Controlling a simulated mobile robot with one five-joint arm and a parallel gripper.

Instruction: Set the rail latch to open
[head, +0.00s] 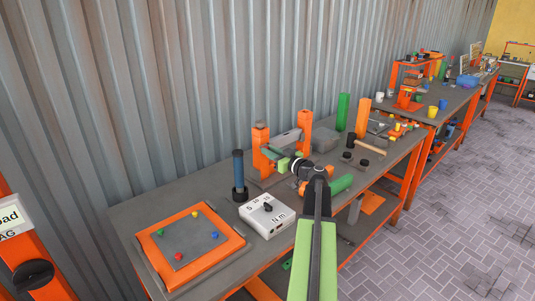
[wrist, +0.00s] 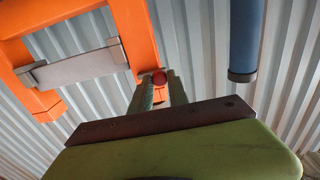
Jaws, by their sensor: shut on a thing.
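The rail latch seems to be the orange two-post frame (head: 261,137) with a grey bar (head: 286,138) across it, standing on the bench by the wall. In the wrist view the orange frame (wrist: 135,32) and grey bar (wrist: 75,70) fill the upper left. A small round red knob (wrist: 159,77) shows at the tips of my gripper (wrist: 160,91), beside the orange post. My gripper (head: 283,164) is shut on this knob, in front of the frame in the head view. The fingers hide part of the knob, and I cannot read the latch's position.
A dark blue cylinder (head: 238,170) stands upright left of the frame; it also shows in the wrist view (wrist: 243,38). A white box with a black dial (head: 267,215) and an orange-edged tray (head: 153,240) lie nearer. Green (head: 343,112) and orange (head: 363,117) posts stand behind to the right.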

